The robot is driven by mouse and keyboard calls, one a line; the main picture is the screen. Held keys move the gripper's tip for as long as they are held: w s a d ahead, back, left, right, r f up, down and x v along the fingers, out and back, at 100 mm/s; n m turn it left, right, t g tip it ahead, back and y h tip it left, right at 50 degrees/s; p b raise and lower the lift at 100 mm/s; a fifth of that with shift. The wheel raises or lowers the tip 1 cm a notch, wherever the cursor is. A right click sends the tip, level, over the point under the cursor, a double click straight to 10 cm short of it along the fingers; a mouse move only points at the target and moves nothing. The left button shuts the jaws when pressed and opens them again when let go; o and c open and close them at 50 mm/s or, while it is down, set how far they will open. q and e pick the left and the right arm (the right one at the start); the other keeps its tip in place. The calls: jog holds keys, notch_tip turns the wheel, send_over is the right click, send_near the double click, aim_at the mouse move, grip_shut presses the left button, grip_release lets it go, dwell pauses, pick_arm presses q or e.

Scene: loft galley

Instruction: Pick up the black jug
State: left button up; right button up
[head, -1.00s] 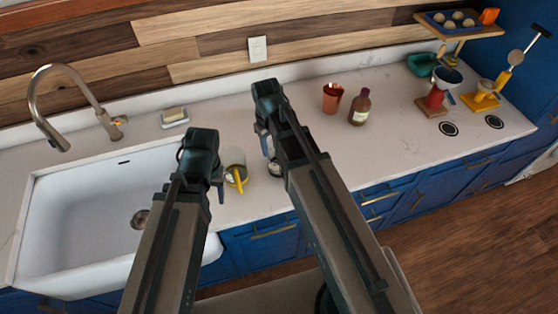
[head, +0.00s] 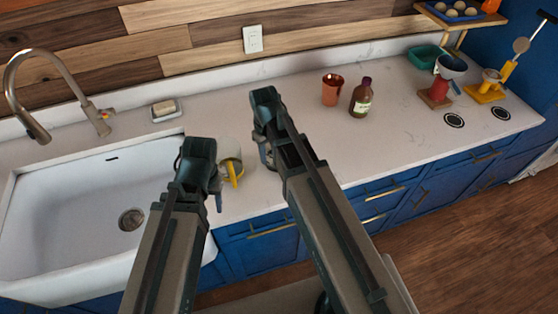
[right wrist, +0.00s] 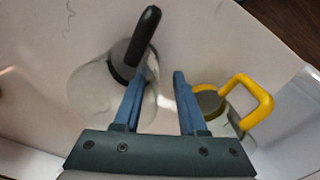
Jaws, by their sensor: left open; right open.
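The black jug (right wrist: 119,62) shows in the right wrist view as a pale, see-through body with a dark top and a black handle. It stands on the white counter. In the head view it is mostly hidden behind my right gripper (head: 264,138). My right gripper (right wrist: 156,92) is open above the counter, with the black handle just ahead of its fingertips and nothing held. A similar jug with a yellow handle (head: 231,170) stands beside it, and in the right wrist view (right wrist: 257,97) it is to the right. My left gripper (head: 210,190) is open and empty, overlapping the yellow-handled jug in the picture.
A white sink (head: 80,210) with a faucet (head: 60,75) is at left. A soap dish (head: 166,110) sits behind. A copper cup (head: 332,90) and a brown bottle (head: 361,99) stand right of the jugs. The counter between them and the right-hand items is clear.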

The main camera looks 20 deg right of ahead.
aim_at(271, 170)
pick_arm(q)
notch_tip(271, 170, down, 5)
jog(key=b, duration=0.5)
jog(key=shift+f, duration=0.15)
pick_arm(e)
jog(key=f, duration=0.5)
jog(key=shift+w+d+f, duration=0.15)
jog(key=shift+w+d, duration=0.15)
grip_shut()
dwell(0.4)
